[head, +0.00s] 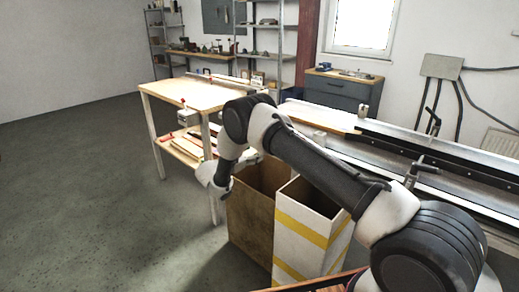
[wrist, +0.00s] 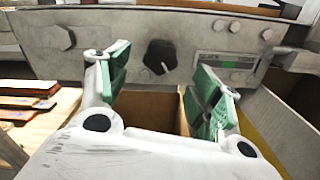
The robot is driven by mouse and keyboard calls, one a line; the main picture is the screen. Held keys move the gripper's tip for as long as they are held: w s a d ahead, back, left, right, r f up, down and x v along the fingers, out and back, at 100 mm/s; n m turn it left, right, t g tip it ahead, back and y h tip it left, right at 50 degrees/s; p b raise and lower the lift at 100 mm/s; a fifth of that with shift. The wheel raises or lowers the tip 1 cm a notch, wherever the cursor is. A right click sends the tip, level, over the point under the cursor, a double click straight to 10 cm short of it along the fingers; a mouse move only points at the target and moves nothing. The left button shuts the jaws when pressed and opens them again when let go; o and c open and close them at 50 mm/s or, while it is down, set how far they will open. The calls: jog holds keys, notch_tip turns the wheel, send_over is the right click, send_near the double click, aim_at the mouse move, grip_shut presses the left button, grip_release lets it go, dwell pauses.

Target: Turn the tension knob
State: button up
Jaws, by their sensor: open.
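In the wrist view a black knob (wrist: 160,57) with a pale pointer mark sits on the grey front of a control panel (wrist: 110,38). It is the only dark knob there; I cannot tell from a label that it is the tension knob. My gripper (wrist: 160,95) is open and empty, with green pads on its two fingers. The knob shows between and beyond the fingertips, apart from them.
The panel also has a pale hexagonal knob (wrist: 66,38) at left and a small green-edged display (wrist: 225,60) at right. A brown bin (head: 250,215) and a white bin with yellow stripes (head: 300,232) stand below my arm. The conveyor (head: 440,180) runs at right. Floor at left is clear.

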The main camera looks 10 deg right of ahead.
jog(key=v, duration=0.6)
jog(key=shift+s+a, duration=0.25)
jog(key=s+d+r+m+g, duration=0.2)
jog(key=d+r+m+g, duration=0.3)
jog(key=d+r, duration=0.65)
jog(key=s+d+r+m+g+y, duration=0.45)
jog(key=s+d+r+m, duration=0.25)
jog(key=s+d+r, duration=0.55)
jog(key=s+d+r+m+y, duration=0.2)
jog(key=s+r+m+y, duration=0.2)
jog(key=s, duration=0.9)
jog(key=s+d+r+m+y, duration=0.2)
jog(key=s+r+m+y, duration=0.1)
jog(key=s, duration=1)
jog(key=s+a+f+m+t+y, duration=0.2)
jog(key=s+a+m+t+y, duration=0.1)
jog(key=s, duration=0.5)
jog(key=shift+s, duration=0.3)
